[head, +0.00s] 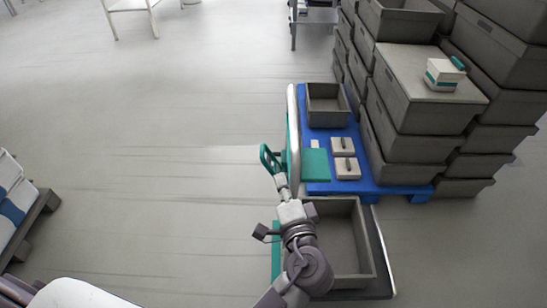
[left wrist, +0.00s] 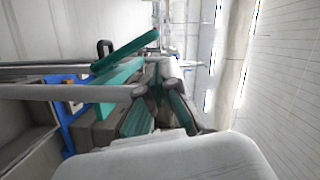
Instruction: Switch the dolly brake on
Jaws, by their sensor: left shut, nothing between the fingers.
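The dolly has a blue deck (head: 374,185) and a pale upright rail (head: 293,120) along its left side. My left gripper (head: 266,150), with teal fingers, is shut and empty just left of that rail. In the left wrist view the gripper (left wrist: 160,72) shows its dark-jointed fingers close together. A tilted teal bar (left wrist: 126,50) stands just left of the fingertips there, apart from them in the picture; I cannot tell for sure whether it is the brake lever. The brake's position cannot be made out. My right gripper is not in view.
An open grey crate (head: 328,104), a flat teal item (head: 315,165) and small pale boxes (head: 345,168) lie on the deck. Another open crate (head: 357,240) stands in front. Stacked grey crates (head: 420,110) block the right.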

